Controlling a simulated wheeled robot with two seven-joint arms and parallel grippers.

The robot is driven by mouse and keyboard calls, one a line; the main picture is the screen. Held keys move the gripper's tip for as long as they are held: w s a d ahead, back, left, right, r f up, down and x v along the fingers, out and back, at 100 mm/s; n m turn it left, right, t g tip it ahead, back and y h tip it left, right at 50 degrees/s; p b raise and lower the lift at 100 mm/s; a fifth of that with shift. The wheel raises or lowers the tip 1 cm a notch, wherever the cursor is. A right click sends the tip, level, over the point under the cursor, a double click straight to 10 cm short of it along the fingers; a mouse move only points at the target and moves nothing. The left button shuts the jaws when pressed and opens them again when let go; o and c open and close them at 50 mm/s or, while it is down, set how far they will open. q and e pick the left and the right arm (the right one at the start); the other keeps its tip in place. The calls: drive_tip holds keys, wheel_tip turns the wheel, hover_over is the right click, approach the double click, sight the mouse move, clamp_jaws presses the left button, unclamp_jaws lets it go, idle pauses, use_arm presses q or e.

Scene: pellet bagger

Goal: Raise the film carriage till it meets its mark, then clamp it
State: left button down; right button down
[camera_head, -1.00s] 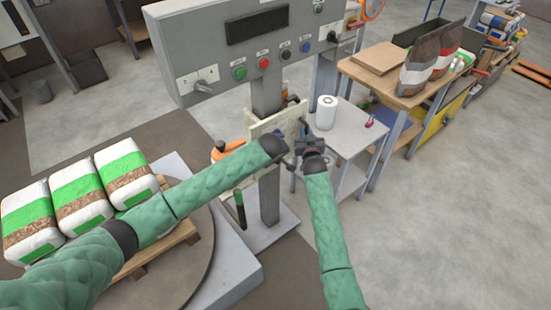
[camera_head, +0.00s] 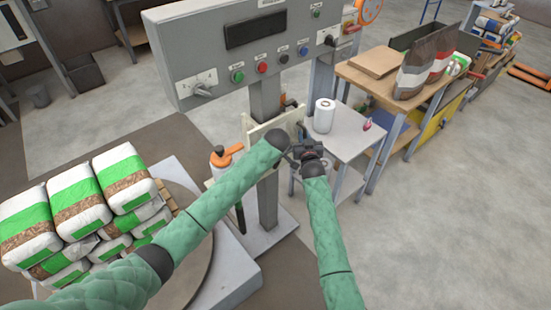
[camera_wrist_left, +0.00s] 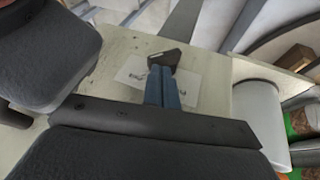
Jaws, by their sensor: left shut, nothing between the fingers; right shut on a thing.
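The film carriage appears to be the cream plate (camera_head: 257,132) on the grey upright post (camera_head: 267,198) below the control panel; much of it is hidden by my left arm. In the left wrist view a cream plate (camera_wrist_left: 120,52) with a printed label fills the middle. My left gripper (camera_wrist_left: 165,62) is shut and empty in front of this label; in the head view my arm hides it. My right gripper (camera_head: 308,150) is shut at the plate's right side; what it grips is hidden. I cannot make out the mark or clamp.
A control panel (camera_head: 245,50) hangs above. A white roll (camera_head: 324,115) stands on a small side table (camera_head: 350,138) at right. Stacked bags (camera_head: 78,200) fill the left. Floor at right front is clear.

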use_arm(q)
drive_tip(key=shift+s+d, duration=0.15)
drive_tip(key=shift+d, duration=0.5)
use_arm(e)
drive_tip(key=shift+a+r, duration=0.55)
drive_tip(key=shift+w+d+f, duration=0.1)
drive_tip(key=shift+d+f, duration=0.15)
drive_tip(key=shift+d, duration=0.25)
drive_tip(key=shift+f, duration=0.15)
use_arm(q)
drive_tip(key=a+v, duration=0.1)
drive_tip(key=v, duration=0.7)
drive_tip(key=shift+r, duration=0.2)
drive_tip(key=shift+a, duration=0.1)
use_arm(e)
drive_tip(key=shift+f, duration=0.1)
drive_tip(key=c, duration=1.5)
unclamp_jaws()
drive_tip(key=shift+o, duration=0.9)
